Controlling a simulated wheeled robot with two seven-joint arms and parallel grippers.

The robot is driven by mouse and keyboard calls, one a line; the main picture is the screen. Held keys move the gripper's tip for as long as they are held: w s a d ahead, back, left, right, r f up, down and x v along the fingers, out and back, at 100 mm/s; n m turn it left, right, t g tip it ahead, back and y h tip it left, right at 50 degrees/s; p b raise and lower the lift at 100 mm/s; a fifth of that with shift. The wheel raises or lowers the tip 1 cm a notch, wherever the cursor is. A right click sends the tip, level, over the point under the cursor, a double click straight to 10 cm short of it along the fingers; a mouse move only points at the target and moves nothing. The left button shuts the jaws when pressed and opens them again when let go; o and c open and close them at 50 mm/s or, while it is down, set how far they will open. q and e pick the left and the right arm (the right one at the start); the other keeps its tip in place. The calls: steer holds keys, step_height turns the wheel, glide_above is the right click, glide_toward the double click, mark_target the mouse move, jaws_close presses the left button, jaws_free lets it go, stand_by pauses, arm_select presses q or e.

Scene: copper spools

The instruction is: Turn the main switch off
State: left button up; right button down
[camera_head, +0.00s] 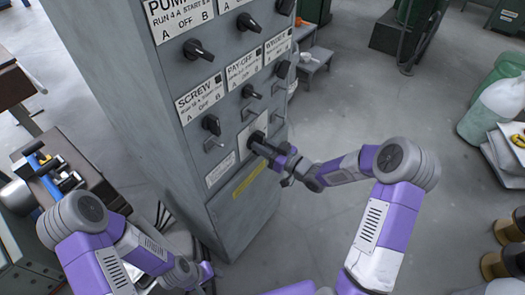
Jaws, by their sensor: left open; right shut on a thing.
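A tall grey control cabinet (130,90) carries rows of black rotary switches. The lowest switch (257,137), on a pale plate above a yellow label, appears to be the main switch; its knob is partly hidden by my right gripper. My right gripper (266,148) reaches it from the right and is shut on its knob. I cannot read the switch's set position. My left gripper (205,272) is low in front of the cabinet's base, apart from it, open and empty; its fingers are hard to make out.
Other switches, such as the screw switch (211,124) and the pay-off switch (250,91), sit close above. A tool cart (75,165) stands left. Pale green containers (490,110) and copper spools (505,262) stand right. The floor between is clear.

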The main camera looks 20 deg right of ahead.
steer(key=shift+n+b, duration=0.8)
steer(key=shift+n, duration=0.1)
steer(key=c, duration=1)
jaws_free()
steer(key=shift+o, duration=0.2)
steer(key=p+v, duration=0.1)
steer(key=v, duration=0.6)
steer(key=shift+s+d, duration=0.2)
steer(key=shift+s, duration=0.05)
